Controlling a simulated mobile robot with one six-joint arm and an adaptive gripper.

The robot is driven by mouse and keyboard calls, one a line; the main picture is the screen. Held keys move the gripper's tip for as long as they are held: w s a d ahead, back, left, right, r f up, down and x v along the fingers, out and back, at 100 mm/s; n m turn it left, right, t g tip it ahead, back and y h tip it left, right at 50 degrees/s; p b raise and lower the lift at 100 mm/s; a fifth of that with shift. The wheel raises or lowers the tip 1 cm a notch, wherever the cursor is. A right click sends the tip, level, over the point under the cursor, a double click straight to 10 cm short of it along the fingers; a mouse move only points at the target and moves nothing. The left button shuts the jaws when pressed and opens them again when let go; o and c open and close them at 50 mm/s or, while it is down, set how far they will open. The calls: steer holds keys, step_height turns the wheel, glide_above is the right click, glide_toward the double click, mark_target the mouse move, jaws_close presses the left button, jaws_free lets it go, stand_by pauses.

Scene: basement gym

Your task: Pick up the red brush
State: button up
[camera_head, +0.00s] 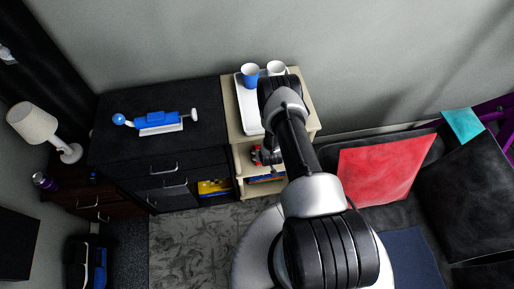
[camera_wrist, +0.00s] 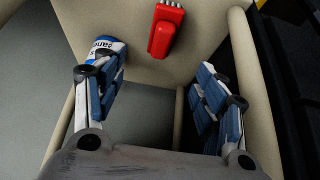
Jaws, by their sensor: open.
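The red brush (camera_wrist: 160,34) lies on a beige shelf surface (camera_wrist: 207,25) at the top middle of the wrist view, with pale bristles at its far end. My gripper (camera_wrist: 160,66) is open and empty, its blue-and-grey fingers spread to the left and right. The brush is ahead of the gap between the fingertips, not gripped. In the head view my arm reaches down to the beige shelf unit (camera_head: 235,130). My arm covers part of that unit, and I cannot make out the brush for certain there.
Beige uprights flank the shelf opening. A white tray (camera_head: 246,112) with a blue cup (camera_head: 250,77) and a white cup (camera_head: 276,68) is on top. A black cabinet (camera_head: 150,172) adjoins on the left.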

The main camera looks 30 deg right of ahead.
steer(key=b+x, duration=0.4)
steer(key=x, duration=0.7)
steer(key=shift+f, duration=0.3)
steer(key=shift+b+x, duration=1.35)
steer(key=shift+x, duration=1.3)
steer(key=shift+s+a, duration=0.1)
steer(key=shift+a, duration=0.1)
steer(key=shift+c, duration=0.6)
steer(key=c, duration=1.2)
steer(key=shift+r, duration=0.45)
steer(key=shift+r+p, duration=0.5)
steer(key=s+a+p, duration=0.1)
steer(key=s, duration=0.4)
steer(key=s+a+p, duration=0.1)
steer(key=s+a, duration=0.1)
steer(key=s, duration=0.4)
steer(key=s+a+p, duration=0.2)
steer(key=s, duration=0.4)
steer(key=shift+s+f, duration=0.15)
steer(key=shift+f, duration=0.05)
